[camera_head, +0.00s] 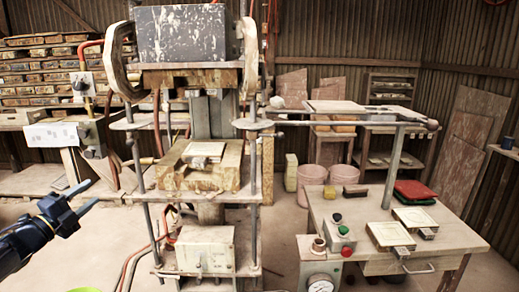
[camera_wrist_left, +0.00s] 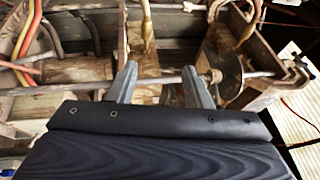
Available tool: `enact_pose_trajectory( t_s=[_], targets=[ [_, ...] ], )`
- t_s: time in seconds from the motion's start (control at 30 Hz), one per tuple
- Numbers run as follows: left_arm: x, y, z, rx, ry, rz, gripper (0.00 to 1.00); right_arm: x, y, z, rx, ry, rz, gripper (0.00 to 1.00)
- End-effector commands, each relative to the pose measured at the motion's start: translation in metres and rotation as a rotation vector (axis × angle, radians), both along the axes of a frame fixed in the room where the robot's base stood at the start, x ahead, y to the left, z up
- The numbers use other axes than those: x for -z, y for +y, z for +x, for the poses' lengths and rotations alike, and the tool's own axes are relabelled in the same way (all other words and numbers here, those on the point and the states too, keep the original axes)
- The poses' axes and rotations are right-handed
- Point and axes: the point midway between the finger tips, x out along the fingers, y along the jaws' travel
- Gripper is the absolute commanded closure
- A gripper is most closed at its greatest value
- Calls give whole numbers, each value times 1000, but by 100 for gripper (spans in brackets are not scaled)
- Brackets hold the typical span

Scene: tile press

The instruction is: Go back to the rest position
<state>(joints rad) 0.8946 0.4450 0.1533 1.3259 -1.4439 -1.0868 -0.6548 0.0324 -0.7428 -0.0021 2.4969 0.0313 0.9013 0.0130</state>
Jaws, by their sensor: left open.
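My left gripper (camera_head: 91,194) is at the left of the head view, open and empty, in the air beside the tile press (camera_head: 200,165). Its two grey fingers stand apart in the left wrist view (camera_wrist_left: 159,75), with nothing between them. A pale square tile (camera_head: 204,151) lies on the lower block of the press, under the raised upper head (camera_head: 190,80). My right gripper is in neither view.
A swing arm (camera_head: 340,122) reaches right from the press. A control box with hoses (camera_head: 92,136) stands behind my left gripper.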

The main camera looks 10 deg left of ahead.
Motion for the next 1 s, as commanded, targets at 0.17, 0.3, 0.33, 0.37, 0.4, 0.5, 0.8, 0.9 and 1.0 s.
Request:
enact_pose_trajectory(
  t_s=[0.17, 0.3, 0.33, 0.37, 0.4, 0.5, 0.8, 0.9, 1.0],
  targets=[
    [-21, -9, 4, -58, 17, -74, 55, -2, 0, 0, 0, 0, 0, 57],
    [-37, -16, 4, -118, 39, -155, 55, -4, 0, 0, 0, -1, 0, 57],
    [-39, -18, 4, -131, 45, -176, 55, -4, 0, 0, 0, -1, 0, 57],
    [-43, -20, 3, -148, 52, -201, 55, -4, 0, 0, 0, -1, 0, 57],
    [-48, -24, 3, -169, 62, -236, 55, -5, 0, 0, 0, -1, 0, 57],
    [-59, -33, -4, -234, 99, -345, 55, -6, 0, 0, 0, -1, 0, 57],
    [-49, -96, -76, -481, 349, -910, 55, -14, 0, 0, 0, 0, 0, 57],
    [-12, -140, -129, -571, 531, -1180, 55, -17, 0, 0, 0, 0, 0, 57],
    [26, -184, -179, -634, 719, -1388, 55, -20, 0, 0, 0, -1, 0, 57]
  ],
)
